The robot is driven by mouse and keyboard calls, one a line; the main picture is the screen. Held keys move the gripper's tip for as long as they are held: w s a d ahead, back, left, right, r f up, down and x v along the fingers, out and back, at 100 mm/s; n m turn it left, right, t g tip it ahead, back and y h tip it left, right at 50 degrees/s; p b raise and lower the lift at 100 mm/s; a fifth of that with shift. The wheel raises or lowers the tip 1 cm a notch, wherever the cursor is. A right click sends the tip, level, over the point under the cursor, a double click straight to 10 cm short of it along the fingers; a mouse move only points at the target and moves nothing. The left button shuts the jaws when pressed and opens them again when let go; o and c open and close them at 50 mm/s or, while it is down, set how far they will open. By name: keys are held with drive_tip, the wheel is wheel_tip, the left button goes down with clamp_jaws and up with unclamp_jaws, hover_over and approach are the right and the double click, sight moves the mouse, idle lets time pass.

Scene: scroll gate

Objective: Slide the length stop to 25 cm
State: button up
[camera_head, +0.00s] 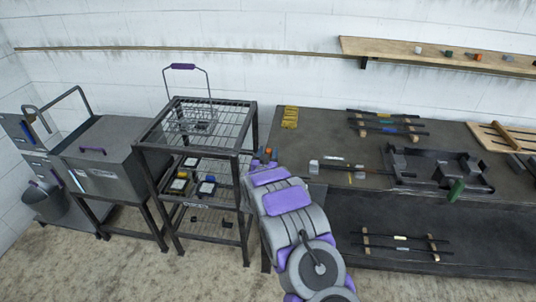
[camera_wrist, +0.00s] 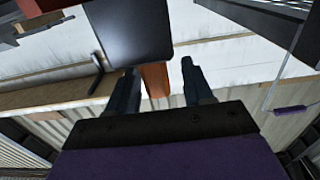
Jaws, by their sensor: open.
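On the workbench (camera_head: 330,130), a thin dark rod (camera_head: 365,170) runs left from a dark clamp-like fixture (camera_head: 440,168) to a pale block (camera_head: 314,167). A small marked strip lies beside it. Which part is the length stop, and any scale reading, is too small to tell. My gripper (camera_wrist: 158,68) shows in the wrist view with two dark fingers spread apart. An orange-brown piece (camera_wrist: 155,80) shows between them, with no visible grip on it; its depth is unclear. In the head view my arm reaches the bench's left end, and its fingers are mostly hidden.
A wire rack (camera_head: 205,115) with a basket stands left of the bench, close to my arm. A grey metal cabinet (camera_head: 105,155) is further left. Rods on wooden supports (camera_head: 388,128) lie at the bench's back. A wall shelf (camera_head: 400,50) is above.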

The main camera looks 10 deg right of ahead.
drive_tip(key=shift+w+d, duration=0.1)
drive_tip(key=shift+d, duration=0.05)
clamp_jaws()
idle(0.4)
